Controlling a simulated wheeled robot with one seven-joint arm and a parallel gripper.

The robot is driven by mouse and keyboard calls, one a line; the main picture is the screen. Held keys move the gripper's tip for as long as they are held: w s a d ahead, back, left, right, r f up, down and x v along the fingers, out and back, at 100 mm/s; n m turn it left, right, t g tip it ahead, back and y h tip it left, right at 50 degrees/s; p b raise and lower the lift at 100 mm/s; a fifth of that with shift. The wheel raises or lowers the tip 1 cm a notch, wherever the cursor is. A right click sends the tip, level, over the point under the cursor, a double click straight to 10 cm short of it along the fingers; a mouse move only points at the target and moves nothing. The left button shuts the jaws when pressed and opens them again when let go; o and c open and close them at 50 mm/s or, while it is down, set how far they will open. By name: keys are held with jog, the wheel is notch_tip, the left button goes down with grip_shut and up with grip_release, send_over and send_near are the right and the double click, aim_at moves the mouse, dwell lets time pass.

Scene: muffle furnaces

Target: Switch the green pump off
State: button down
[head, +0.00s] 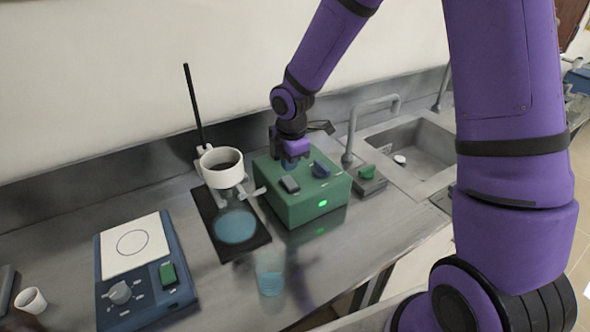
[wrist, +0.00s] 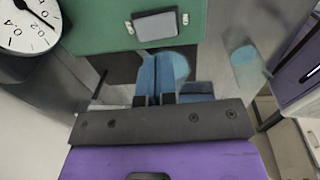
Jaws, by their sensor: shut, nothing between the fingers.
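In the wrist view the pump (wrist: 100,28) fills the top, with the switch (wrist: 155,24) just beyond my fingertips. My gripper (head: 292,162) is over the back part of the pump's top, behind the switch. In the wrist view my gripper's blue fingers (wrist: 160,58) are together and empty. They appear apart from the switch; the exact height is unclear.
A filter stand with a white funnel (head: 222,168) is left of the pump. A beaker (head: 269,272) stands in front. A blue hotplate (head: 170,318) is at left. A small box with a green knob (head: 367,173) and the sink (head: 425,150) are at right. A dial gauge (wrist: 28,25) shows in the wrist view.

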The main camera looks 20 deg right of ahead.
notch_tip(320, 180, up, 9)
jog(key=s, duration=0.1)
jog(key=shift+f, duration=0.2)
jog(key=shift+d, duration=0.1)
dwell(0.4)
